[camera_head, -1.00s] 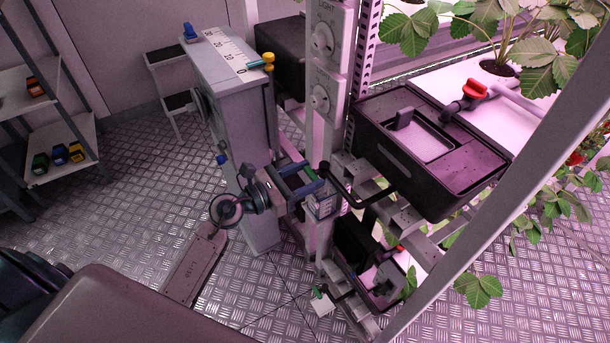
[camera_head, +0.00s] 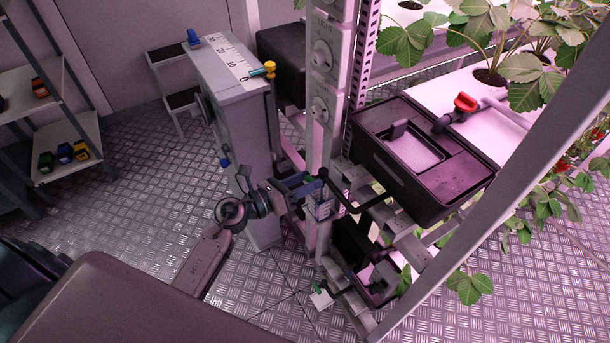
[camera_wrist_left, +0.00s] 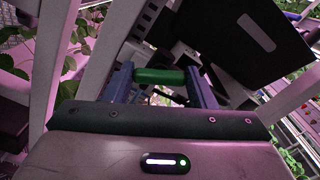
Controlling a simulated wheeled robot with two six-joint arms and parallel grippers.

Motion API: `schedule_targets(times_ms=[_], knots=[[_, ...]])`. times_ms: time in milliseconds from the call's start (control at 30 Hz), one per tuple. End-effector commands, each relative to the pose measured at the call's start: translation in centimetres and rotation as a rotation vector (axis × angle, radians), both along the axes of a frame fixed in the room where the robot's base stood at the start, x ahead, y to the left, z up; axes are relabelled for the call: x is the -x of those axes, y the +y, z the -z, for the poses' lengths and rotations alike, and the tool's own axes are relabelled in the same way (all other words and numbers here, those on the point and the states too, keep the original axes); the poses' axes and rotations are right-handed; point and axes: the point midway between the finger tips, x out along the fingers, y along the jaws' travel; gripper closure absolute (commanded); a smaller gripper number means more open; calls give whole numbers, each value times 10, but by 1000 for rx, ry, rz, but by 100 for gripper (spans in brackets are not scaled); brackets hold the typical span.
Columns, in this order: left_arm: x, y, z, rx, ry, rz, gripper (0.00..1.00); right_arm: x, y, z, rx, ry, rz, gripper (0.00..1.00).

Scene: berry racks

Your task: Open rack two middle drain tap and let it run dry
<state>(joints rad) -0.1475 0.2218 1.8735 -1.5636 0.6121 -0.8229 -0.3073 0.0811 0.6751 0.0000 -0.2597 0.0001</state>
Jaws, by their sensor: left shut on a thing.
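My left gripper (camera_head: 315,183) is at the front post of the rack, beside the black drain pipe (camera_head: 347,203) below the dark tank (camera_head: 425,160). In the left wrist view its two blue fingers (camera_wrist_left: 160,82) are shut on a green tap handle (camera_wrist_left: 160,76), which lies crosswise between them. In the head view the fingers mostly hide that handle. The tap's outlet and any water are too small or hidden to tell. A lower tap with a green handle (camera_head: 317,287) shows below, apart from the gripper. My right gripper is not in view.
A red valve (camera_head: 465,102) sits on the dark tank's pipe. A grey cabinet with a scale (camera_head: 230,57) stands close behind my left arm. A slanted rack post (camera_head: 500,200) crosses the right side. Shelves (camera_head: 65,147) stand at the left. Metal floor between is clear.

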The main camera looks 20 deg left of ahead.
Motion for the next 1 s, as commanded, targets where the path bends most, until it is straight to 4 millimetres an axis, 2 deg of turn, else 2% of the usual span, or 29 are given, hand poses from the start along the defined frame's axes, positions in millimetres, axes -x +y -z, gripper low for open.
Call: schedule_targets(times_ms=[33,633,1000], knots=[[0,0,-4,30,24,-1,72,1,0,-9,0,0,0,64],[-1,1,-4,466,364,-1,72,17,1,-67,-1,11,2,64],[-1,1,-1,710,555,-2,72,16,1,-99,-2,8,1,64]])
